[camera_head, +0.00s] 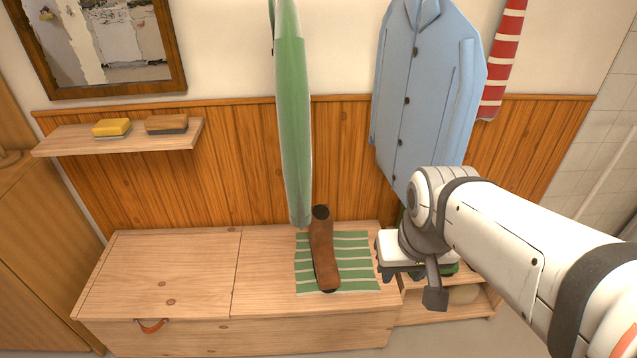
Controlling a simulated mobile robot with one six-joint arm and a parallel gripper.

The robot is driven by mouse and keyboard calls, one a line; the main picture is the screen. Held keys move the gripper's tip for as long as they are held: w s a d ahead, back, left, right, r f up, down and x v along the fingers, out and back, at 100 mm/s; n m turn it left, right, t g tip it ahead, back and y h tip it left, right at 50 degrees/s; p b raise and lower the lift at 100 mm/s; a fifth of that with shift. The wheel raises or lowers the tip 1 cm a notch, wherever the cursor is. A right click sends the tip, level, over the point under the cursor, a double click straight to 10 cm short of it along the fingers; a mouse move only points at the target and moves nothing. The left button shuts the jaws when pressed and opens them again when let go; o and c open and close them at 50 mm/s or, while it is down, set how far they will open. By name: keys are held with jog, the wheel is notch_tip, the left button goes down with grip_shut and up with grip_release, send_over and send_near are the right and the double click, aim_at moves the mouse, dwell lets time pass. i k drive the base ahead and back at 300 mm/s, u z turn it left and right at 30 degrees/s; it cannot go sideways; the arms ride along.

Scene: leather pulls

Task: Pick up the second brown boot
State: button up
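One brown boot (322,250) is on a green-and-white striped mat (358,262) on the wooden bench. My arm and wrist hide much of that unit, and I cannot make out a second brown boot. The fingers point down and are partly hidden, so I cannot tell whether they are open or hold anything.
A green hanging cloth (294,130) comes down close behind the boot. A blue coat (420,90) hangs behind my arm. The bench's left top (165,270) is clear. A wall shelf (115,140) holds two brushes or blocks.

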aim_at(325, 272)
jog(key=i, duration=0.85)
jog(key=u, duration=0.05)
